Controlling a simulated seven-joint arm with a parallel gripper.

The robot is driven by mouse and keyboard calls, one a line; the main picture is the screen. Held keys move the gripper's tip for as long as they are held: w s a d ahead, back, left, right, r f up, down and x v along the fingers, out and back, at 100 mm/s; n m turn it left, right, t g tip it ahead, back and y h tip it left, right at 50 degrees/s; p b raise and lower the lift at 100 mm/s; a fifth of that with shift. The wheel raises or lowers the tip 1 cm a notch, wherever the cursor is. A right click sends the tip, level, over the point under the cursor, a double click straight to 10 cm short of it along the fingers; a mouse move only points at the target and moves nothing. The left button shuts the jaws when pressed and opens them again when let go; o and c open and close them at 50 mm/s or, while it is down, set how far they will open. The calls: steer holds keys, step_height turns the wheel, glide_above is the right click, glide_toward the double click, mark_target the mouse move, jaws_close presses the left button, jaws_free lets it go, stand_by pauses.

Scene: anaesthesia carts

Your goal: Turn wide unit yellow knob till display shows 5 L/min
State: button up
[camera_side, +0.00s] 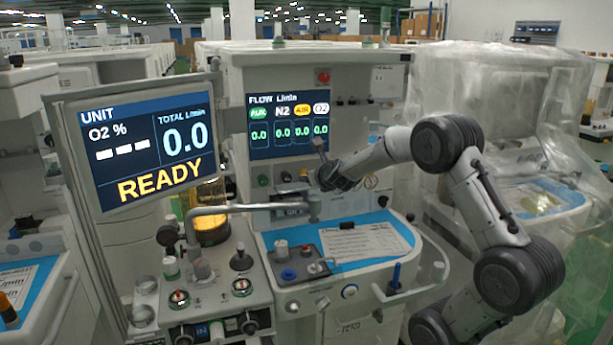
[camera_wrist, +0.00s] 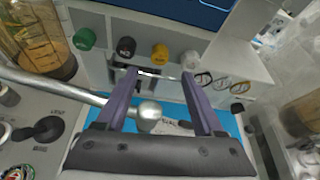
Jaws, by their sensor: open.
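The yellow knob (camera_wrist: 160,53) sits on the wide unit's front panel in the wrist view, between a black knob marked N2 (camera_wrist: 126,47) and a white knob (camera_wrist: 190,61). My gripper (camera_wrist: 160,74) is open and empty, its two fingers spread on either side below the yellow knob in the picture, apart from it. In the side view my gripper (camera_side: 322,165) is in front of the panel at the right end of the knob row. The flow display (camera_side: 288,118) reads 0.0 in all columns, including yellow AIR. The left display (camera_side: 140,140) reads total 0.0 L/min and READY.
A green knob (camera_wrist: 85,39) stands left of the black one. A grey metal arm with a rounded end (camera_wrist: 149,112) lies below the knobs, seen between my fingers. An amber canister (camera_side: 208,215) stands at left. A plastic-covered unit (camera_side: 500,100) stands at right.

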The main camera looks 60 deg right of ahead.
steer(key=x, duration=0.8)
steer(key=shift+w+d+f, duration=0.15)
steer(key=shift+w+d, duration=0.1)
steer(key=shift+c, duration=0.2)
jaws_close()
